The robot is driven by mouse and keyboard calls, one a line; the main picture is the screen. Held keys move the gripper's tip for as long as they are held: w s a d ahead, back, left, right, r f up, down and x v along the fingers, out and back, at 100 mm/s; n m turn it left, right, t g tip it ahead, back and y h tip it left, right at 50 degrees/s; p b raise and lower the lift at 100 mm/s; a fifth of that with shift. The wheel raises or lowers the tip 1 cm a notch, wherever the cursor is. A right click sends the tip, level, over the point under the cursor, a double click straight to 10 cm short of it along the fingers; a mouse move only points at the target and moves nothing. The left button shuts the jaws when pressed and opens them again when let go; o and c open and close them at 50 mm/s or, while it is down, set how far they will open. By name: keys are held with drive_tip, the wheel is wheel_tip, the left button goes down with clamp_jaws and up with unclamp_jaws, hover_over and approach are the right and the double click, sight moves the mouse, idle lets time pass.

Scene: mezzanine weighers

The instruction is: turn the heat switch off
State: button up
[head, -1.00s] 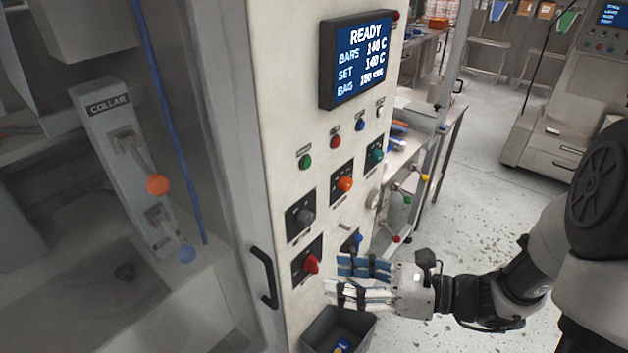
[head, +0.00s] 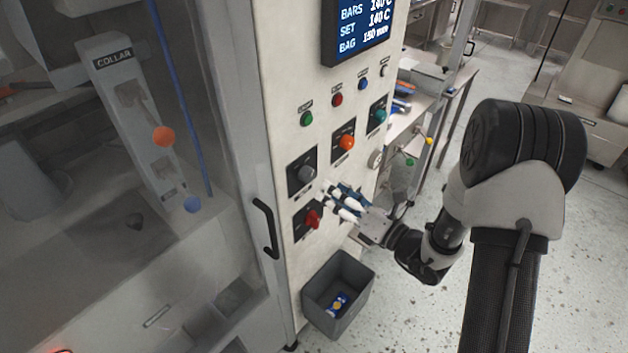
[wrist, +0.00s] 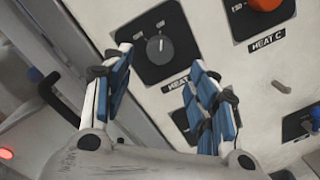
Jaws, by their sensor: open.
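The heat switch is a grey rotary knob (head: 305,173) on a black plate on the cream panel. In the wrist view the knob (wrist: 160,48) has a label beneath it reading HEAT. Its white pointer line leans toward the right of two small marks, which are hard to read. My gripper (head: 333,197) is open and empty, to the right of and a little below the knob in the head view. In the wrist view my blue-padded fingers (wrist: 161,58) stand on either side of the knob, apparently short of it.
An orange knob (head: 347,142) marked HEAT C in the wrist view sits up and right. A red knob (head: 313,219) is below, near my fingers. A black door handle (head: 267,228) is left. A grey bin (head: 340,290) stands below. Open floor lies right.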

sight(311, 178)
drive_tip(key=x, duration=0.7)
drive_tip(key=shift+a, duration=0.15)
drive_tip(key=shift+c, duration=0.5)
drive_tip(key=c, duration=1)
